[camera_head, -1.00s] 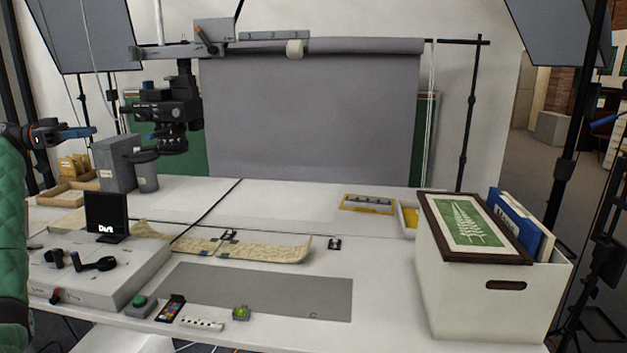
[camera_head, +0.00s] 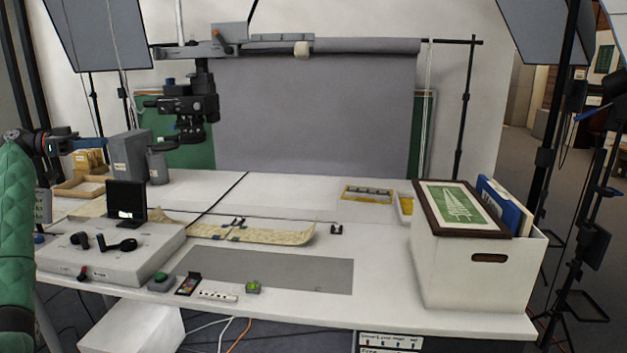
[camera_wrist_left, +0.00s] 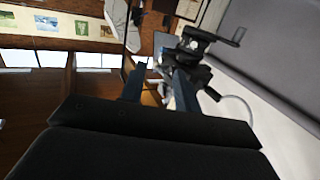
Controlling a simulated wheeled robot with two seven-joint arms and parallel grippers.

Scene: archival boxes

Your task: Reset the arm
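My left arm comes in along the left edge of the head view in a green padded sleeve. Its gripper (camera_head: 88,144), with blue fingers, is raised at the far left, above the level of the tabletop. In the left wrist view the two fingers (camera_wrist_left: 160,82) stand apart with nothing held between them, so it is open. My right arm and gripper are in neither view.
A white table (camera_head: 300,300) carries a white box (camera_head: 465,275) with framed pictures at right. A grey control unit (camera_head: 110,250) with a small screen sits at left. A camera (camera_head: 190,105) hangs from an overhead arm near my left gripper.

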